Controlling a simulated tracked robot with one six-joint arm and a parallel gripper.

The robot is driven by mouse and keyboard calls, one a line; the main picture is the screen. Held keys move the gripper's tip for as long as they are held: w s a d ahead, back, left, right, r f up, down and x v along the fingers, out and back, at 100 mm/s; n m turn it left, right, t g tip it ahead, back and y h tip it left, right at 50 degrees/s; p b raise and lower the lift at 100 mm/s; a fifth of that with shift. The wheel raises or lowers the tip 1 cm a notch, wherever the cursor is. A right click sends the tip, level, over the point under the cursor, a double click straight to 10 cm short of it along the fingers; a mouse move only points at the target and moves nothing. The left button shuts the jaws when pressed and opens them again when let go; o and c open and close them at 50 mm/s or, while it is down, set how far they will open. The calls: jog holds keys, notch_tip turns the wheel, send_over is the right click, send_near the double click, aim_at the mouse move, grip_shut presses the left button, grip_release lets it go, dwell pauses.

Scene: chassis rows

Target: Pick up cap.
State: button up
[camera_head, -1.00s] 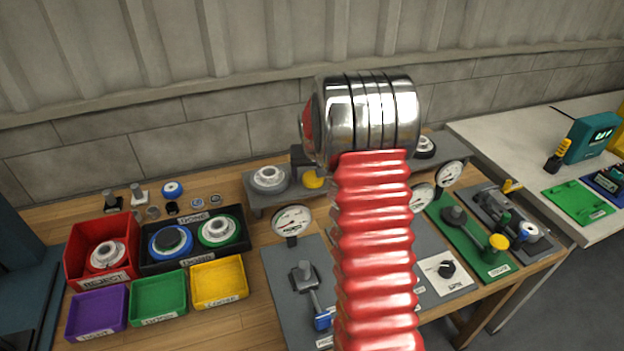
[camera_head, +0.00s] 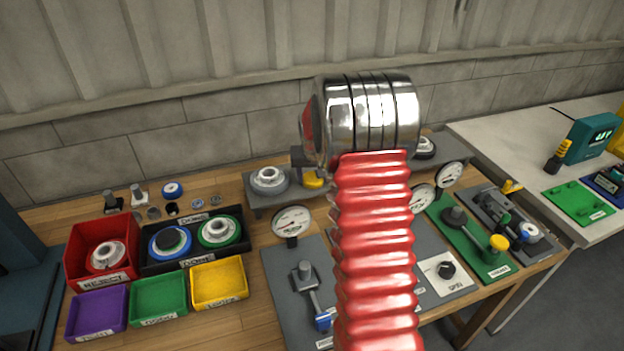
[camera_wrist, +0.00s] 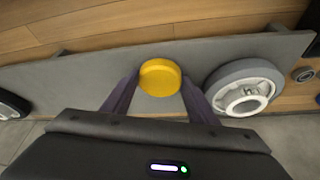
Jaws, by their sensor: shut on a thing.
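The cap (camera_wrist: 160,76) is a round yellow disc over the grey shelf in the wrist view. My gripper (camera_wrist: 160,92) has its two dark purplish fingers on either side of the cap, shut on it. In the head view the cap (camera_head: 314,181) shows as a small yellow patch beside my red arm, partly hidden. I cannot tell whether it rests on the shelf or is just clear of it.
A grey wheel-like part with a white hub (camera_wrist: 242,90) stands close right of the cap on the shelf. Another ringed part (camera_wrist: 10,104) is at the far left. Dial gauges (camera_head: 291,222) stand in front of the shelf. Bins, including a red one (camera_head: 75,262), fill the bench's left side.

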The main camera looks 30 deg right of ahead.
aim_at(313, 180)
notch_tip(313, 180, up, 10)
dwell(0.6)
dwell(0.4)
jog(key=s+a+f+n, duration=0.1)
jog(key=a+f+n, duration=0.1)
jog(key=a, duration=0.8)
jog(key=s+a+f+n+y, duration=0.1)
jog(key=s+a+f+n, duration=0.1)
jog(key=a, duration=0.8)
jog(key=s+a+f+n+y, duration=0.1)
jog(key=a+f, duration=0.3)
jog(key=a, duration=0.6)
jog(key=shift+s+a+f+n+t, duration=0.2)
jog(key=shift+s+n+t, duration=0.1)
jog(key=shift+s+n, duration=0.35)
jog(key=shift+s, duration=0.15)
